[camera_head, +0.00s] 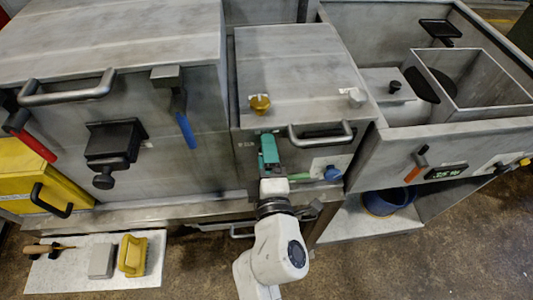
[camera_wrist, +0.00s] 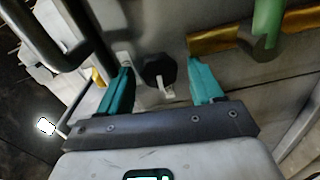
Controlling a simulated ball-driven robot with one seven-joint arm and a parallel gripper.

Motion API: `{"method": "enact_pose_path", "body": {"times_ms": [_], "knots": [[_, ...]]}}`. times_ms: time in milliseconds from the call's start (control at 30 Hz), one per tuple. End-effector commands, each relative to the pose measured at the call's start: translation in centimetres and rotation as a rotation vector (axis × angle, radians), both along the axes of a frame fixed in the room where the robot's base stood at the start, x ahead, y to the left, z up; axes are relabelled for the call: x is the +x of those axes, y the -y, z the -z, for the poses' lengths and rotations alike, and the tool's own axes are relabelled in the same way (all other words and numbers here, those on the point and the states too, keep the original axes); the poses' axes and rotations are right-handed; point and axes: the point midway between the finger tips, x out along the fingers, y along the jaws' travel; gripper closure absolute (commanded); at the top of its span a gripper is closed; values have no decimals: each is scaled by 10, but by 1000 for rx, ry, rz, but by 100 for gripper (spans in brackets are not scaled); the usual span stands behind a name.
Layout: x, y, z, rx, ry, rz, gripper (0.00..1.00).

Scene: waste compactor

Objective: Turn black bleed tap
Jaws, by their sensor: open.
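The black knob (camera_wrist: 158,71), which appears to be the bleed tap, shows in the wrist view on a grey metal face, with a small pale tag in front of it. My gripper (camera_wrist: 163,84) is open, with one teal finger on each side of the knob. Gaps show between the knob and both fingers; whether the fingertips reach its depth is unclear. In the head view my gripper (camera_head: 269,148) is at the front of the middle grey cabinet (camera_head: 295,75), left of its bar handle (camera_head: 320,138). The knob cannot be made out there, likely behind my gripper.
A green lever (camera_wrist: 268,22) on a brass-coloured pipe (camera_wrist: 213,40) is close by on the right in the wrist view. A blue knob (camera_head: 333,173) is right of my gripper. A blue-handled lever (camera_head: 186,130) hangs left. A ledge (camera_head: 160,216) runs below.

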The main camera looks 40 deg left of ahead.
Motion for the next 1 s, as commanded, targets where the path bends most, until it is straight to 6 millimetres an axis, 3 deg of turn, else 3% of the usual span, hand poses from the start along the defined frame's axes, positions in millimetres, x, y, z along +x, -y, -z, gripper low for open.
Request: {"method": "enact_pose_path", "body": {"times_ms": [600, 1000], "knots": [[-60, 69, 1, 0, -3, -1, 34], [-70, 81, 1, -1, -1, 0, 34]]}}
